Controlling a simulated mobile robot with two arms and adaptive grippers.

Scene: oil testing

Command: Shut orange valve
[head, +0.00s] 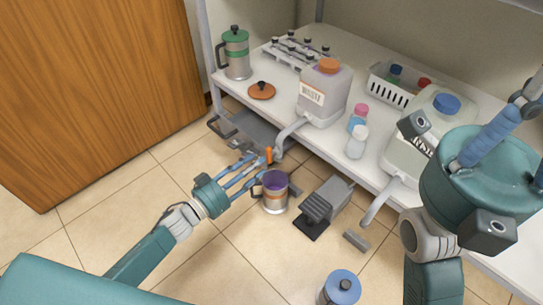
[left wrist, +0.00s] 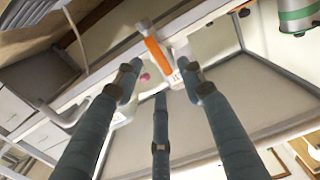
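The orange valve (head: 269,155) is a small orange handle on the spout of the waste jug (head: 329,98), which has an orange cap and stands at the shelf's front edge. In the left wrist view the orange handle (left wrist: 157,53) shows just beyond the fingertips. My left gripper (head: 258,162) is open, its three fingers spread, with the tips close to the valve; I cannot tell if they touch it. My right gripper (head: 508,125) is large at the right, partly out of frame, and its fingertips do not show clearly.
A metal mug (head: 275,198) with purple contents is below the spout. A second jug with a blue cap (head: 446,104) and its own spout (head: 378,205) stands right. Small bottles (head: 357,142), a white basket (head: 388,92) and a green-lidded pot (head: 235,55) crowd the shelf.

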